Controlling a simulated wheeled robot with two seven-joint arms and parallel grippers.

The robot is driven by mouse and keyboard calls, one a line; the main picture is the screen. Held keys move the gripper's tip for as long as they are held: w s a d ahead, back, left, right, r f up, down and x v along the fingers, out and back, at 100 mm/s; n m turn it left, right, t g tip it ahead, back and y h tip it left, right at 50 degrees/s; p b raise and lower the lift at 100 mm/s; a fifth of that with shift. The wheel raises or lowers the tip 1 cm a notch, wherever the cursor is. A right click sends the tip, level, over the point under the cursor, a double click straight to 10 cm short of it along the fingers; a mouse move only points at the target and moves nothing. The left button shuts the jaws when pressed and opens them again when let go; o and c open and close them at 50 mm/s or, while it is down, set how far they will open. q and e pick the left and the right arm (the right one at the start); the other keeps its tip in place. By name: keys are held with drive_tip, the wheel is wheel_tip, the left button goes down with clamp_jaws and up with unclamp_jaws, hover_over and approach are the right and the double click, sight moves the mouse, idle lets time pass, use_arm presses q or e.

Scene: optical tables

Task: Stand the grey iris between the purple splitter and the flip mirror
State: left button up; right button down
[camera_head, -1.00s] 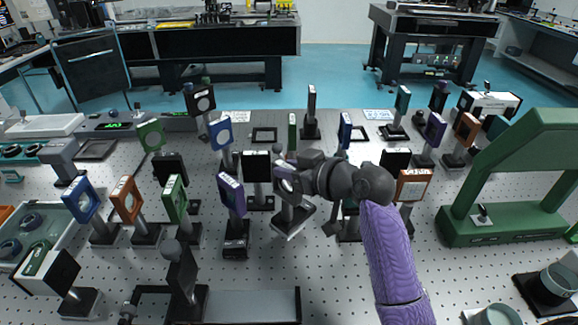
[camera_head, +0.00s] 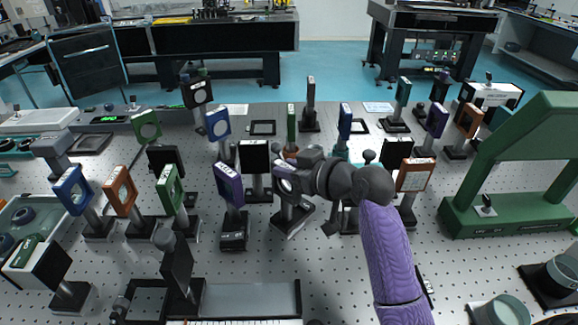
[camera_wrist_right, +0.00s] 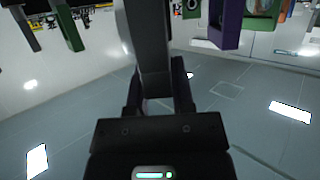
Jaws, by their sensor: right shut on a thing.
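My right gripper (camera_head: 290,178) is shut on a dark grey mounted piece, which looks like the grey iris (camera_head: 284,187). Its post leads down to a dark, slanted base (camera_head: 293,219); I cannot tell whether the base touches the table. The purple splitter (camera_head: 229,186) stands just left of it on a dark base. A dark plate with a ball knob (camera_head: 178,268) stands at the front left. Another ball knob (camera_head: 369,156) shows behind my right gripper, its body mostly hidden. I cannot tell which is the flip mirror. My left gripper is not in view.
A black square-faced mount (camera_head: 254,157) stands close behind the held piece. An orange-framed mount (camera_head: 415,175) stands right of my gripper. A large green arch (camera_head: 520,160) rises at the right. The perforated table (camera_head: 350,280) is bare in front of my right arm.

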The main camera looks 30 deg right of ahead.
drive_tip(key=shift+f, duration=0.1)
drive_tip(key=shift+c, duration=2)
unclamp_jaws()
drive_tip(key=shift+s, duration=0.1)
